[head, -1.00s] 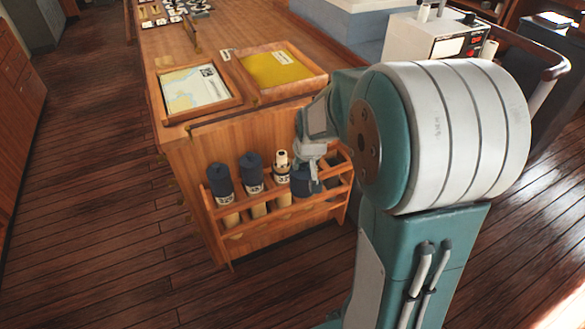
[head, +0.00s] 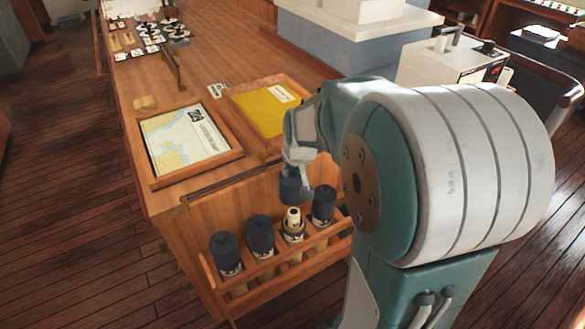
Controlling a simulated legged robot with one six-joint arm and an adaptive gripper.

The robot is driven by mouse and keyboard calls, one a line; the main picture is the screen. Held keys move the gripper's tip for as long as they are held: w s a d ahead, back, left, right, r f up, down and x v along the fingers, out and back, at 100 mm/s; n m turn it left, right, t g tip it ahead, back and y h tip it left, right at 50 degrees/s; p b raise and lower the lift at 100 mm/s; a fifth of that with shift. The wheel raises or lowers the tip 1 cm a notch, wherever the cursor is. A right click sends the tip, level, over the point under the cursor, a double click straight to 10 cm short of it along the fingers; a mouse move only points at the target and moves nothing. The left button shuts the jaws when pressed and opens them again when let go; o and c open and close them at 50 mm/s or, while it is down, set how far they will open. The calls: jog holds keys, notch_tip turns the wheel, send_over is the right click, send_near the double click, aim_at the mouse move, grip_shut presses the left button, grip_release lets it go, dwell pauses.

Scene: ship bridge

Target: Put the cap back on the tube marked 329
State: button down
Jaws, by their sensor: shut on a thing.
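My gripper (head: 299,180) is shut on a dark blue cap (head: 291,190), held above the rack. The uncapped tube (head: 293,222) stands in the wooden rack (head: 278,265) with its pale top end showing. The cap is just above this tube's top, and a small gap seems to show between them. Three tubes with dark caps share the rack: two to the left (head: 223,252) (head: 260,236) and one to the right (head: 323,206). The tubes carry pale labels with markings too small to read. My fingers partly hide the held cap.
The rack is fixed to the end of a wooden chart table (head: 200,105). A framed chart (head: 185,140) and a yellow sheet in a tray (head: 268,108) lie on top. A white device (head: 450,60) stands behind my arm. The floor at left is clear.

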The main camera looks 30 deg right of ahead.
aim_at(295, 177)
jog(key=shift+s+a+f, duration=0.1)
jog(key=shift+f, duration=0.5)
jog(key=shift+d+f, duration=0.25)
jog(key=shift+f, duration=0.95)
jog(key=shift+a+f, duration=0.15)
jog(key=shift+f, duration=0.75)
jog(key=shift+f, duration=0.2)
jog(key=shift+f, duration=2.15)
dwell(0.7)
jog(key=shift+c, duration=1.8)
grip_release()
